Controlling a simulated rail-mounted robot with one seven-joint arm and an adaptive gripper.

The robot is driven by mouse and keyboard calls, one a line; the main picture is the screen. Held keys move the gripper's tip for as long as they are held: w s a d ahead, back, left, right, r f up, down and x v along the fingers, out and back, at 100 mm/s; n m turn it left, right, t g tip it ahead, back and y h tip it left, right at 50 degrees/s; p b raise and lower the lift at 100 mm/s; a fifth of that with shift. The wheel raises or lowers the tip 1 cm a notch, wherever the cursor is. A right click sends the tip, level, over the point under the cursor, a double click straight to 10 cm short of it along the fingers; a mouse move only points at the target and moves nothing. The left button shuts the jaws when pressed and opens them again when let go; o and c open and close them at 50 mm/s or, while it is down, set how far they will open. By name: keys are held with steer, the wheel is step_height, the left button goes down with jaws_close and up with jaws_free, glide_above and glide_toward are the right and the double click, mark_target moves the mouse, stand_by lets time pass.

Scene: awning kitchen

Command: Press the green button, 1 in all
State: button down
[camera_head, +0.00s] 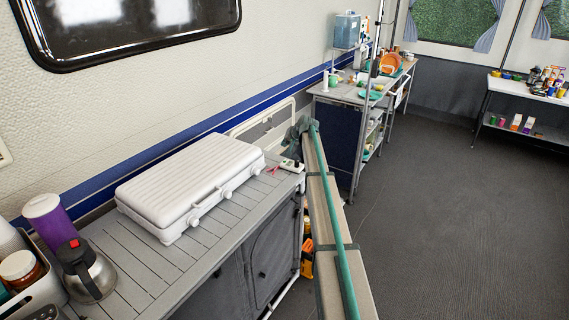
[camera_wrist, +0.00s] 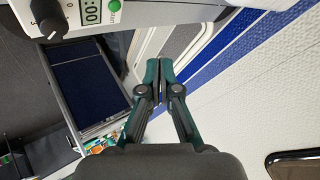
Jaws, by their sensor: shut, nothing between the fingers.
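The green button (camera_wrist: 114,6) is a small round knob on a pale timer-like device (camera_wrist: 140,14) with a digital display, at the top of the wrist view. My gripper (camera_wrist: 159,70) is shut and empty, its fingertips together. In this picture they lie below and right of the button, apart from it. In the head view a small white device (camera_head: 291,165) sits at the far right end of the slatted counter, and my gripper (camera_head: 297,134) is just beyond it. The button cannot be made out there.
A white closed grill (camera_head: 190,185) stands on the slatted counter (camera_head: 138,262). A small red item (camera_head: 273,170) lies beside the device. Cluttered shelves (camera_head: 345,95) stand beyond; the floor (camera_head: 440,200) at right is clear.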

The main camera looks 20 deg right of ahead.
mark_target(285, 162)
steer(key=shift+f+b, duration=1.05)
steer(key=shift+f, duration=2.2)
steer(key=shift+f, duration=0.15)
steer(key=shift+f+b, duration=0.3)
steer(key=shift+b, duration=0.1)
steer(key=shift+f, duration=0.3)
steer(key=shift+r, duration=0.8)
steer(key=shift+r+p, duration=0.65)
steer(key=shift+r, duration=1.85)
